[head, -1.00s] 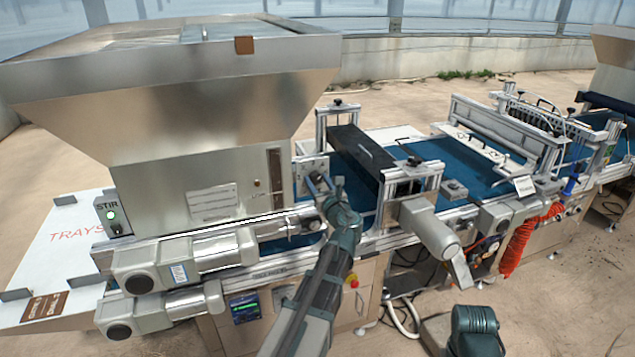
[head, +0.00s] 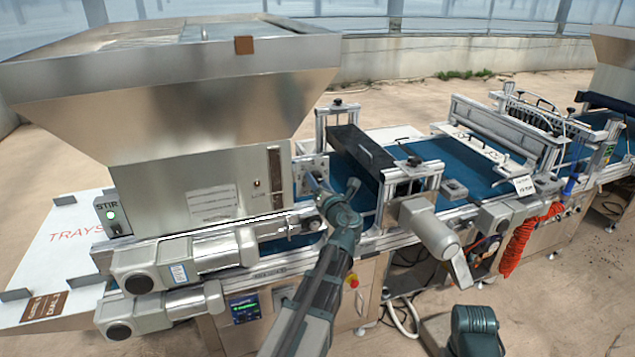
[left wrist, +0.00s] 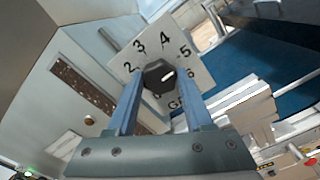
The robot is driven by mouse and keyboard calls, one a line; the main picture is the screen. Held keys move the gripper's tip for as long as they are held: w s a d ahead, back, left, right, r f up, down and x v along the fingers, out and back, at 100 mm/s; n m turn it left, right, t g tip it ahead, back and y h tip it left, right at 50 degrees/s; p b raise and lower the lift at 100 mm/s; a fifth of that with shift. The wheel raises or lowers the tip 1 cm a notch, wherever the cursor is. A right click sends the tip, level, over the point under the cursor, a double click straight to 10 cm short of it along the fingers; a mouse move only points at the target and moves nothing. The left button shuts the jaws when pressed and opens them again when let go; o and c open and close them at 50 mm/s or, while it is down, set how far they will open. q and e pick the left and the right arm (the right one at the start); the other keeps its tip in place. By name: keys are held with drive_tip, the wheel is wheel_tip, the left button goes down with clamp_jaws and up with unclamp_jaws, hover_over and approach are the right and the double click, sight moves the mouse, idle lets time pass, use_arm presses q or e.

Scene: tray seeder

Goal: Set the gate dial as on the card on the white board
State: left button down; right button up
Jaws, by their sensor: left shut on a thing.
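The gate dial is a pale plate (left wrist: 199,70) with black numbers, 2 to 5 clearly readable, and a dark round knob (left wrist: 159,75) in the middle. A white mark on the knob points roughly right in the left wrist view. My left gripper (left wrist: 158,92) is shut on the knob, one finger on each side, and hides the lower plate. In the head view the gripper (head: 315,184) is at the dial plate (head: 312,166) beside the hopper. A small brown card (head: 45,306) lies on the white board (head: 65,255) at left; its writing is too small to read.
The steel hopper (head: 165,120) rises left of the dial. A dark bar (head: 352,147) and metal frame stand over the blue belt (head: 455,180) to the right. Motor housings (head: 185,265) lie below the dial.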

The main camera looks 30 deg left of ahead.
use_arm(q)
drive_tip(key=shift+s, duration=0.1)
idle(0.3)
drive_tip(key=shift+c, duration=1.5)
unclamp_jaws()
drive_tip(key=v, duration=1.3)
drive_tip(key=shift+d, duration=0.4)
drive_tip(key=shift+s, duration=0.15)
